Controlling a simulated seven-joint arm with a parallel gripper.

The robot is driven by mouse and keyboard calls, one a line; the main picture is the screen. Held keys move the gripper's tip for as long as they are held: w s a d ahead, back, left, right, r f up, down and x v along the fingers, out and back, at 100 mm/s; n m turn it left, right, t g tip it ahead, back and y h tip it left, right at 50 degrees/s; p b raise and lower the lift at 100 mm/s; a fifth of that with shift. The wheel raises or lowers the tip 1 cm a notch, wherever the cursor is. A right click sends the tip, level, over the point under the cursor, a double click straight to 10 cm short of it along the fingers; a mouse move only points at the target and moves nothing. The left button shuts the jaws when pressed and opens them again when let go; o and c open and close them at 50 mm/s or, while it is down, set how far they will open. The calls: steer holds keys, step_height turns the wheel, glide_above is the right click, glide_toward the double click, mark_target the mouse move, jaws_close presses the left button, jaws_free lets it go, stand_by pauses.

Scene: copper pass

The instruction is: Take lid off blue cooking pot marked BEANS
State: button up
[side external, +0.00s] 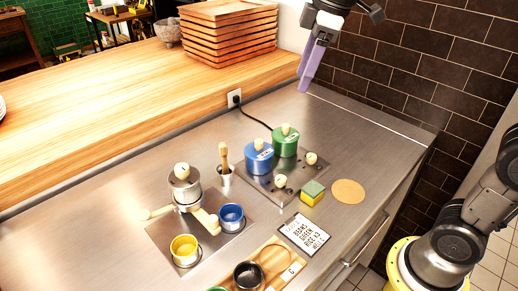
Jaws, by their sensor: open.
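A blue cooking pot (258,163) stands on the hob plate in the side external view. Its lid with a round pale knob (259,144) is on top. A label shows on the pot's side, but its lettering is too small to read. A green pot (285,146) with a similar knob stands just behind and to the right of it. My gripper (304,84) is up at the top right, well away from the pots, with purple fingers pointing down. It is open and holds nothing that I see.
Left of the hob (262,187) stand a pestle in a cup (225,177), a steel pot (184,190), a yellow cup (185,251) and a blue cup (231,217). A sponge (312,193), a round cork mat (348,191) and a written card (305,234) lie in front. Stacked boards (228,33) stand behind.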

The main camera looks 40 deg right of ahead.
steer(key=g, duration=0.1)
glide_toward(259, 141)
steer(key=shift+g, duration=0.3)
steer(key=shift+w+a+f, duration=0.15)
steer(key=shift+w+f, duration=0.1)
steer(key=shift+f, duration=1.2)
steer(key=shift+w+a+f, duration=0.15)
steer(key=shift+w+f, duration=0.1)
steer(key=shift+f, duration=1.2)
steer(key=shift+w+a+f, duration=0.1)
steer(key=shift+w+f, duration=0.15)
steer(key=shift+f, duration=1.2)
steer(key=shift+c, duration=0.2)
jaws_close()
